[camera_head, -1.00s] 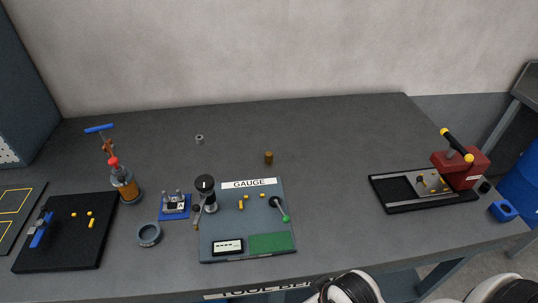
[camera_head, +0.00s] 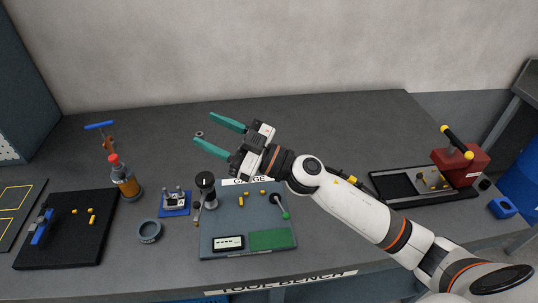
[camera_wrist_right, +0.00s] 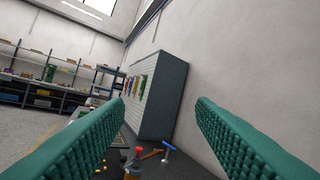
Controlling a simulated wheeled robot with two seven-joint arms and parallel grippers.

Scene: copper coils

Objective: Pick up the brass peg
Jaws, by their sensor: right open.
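My right gripper (camera_head: 204,128) is open and empty, its teal fingers apart above the back of the bench, pointing left. Its fingers frame both sides of the right wrist view (camera_wrist_right: 160,104), with nothing between them. No single piece is clearly the brass peg. Small yellow pieces (camera_head: 241,201) lie on the gauge board (camera_head: 220,222), and several more (camera_head: 91,219) lie on the black tray at left. A brown cylinder seen earlier behind the gauge board is now hidden by my right gripper and wrist. My left gripper is not in view.
A small grey ring (camera_head: 199,134) shows near the lower fingertip. An amber bottle (camera_head: 125,183), a blue fixture (camera_head: 174,204) and a grey ring-shaped dish (camera_head: 149,231) stand left. A red press (camera_head: 459,167) stands right. The back right of the bench (camera_head: 360,125) is clear.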

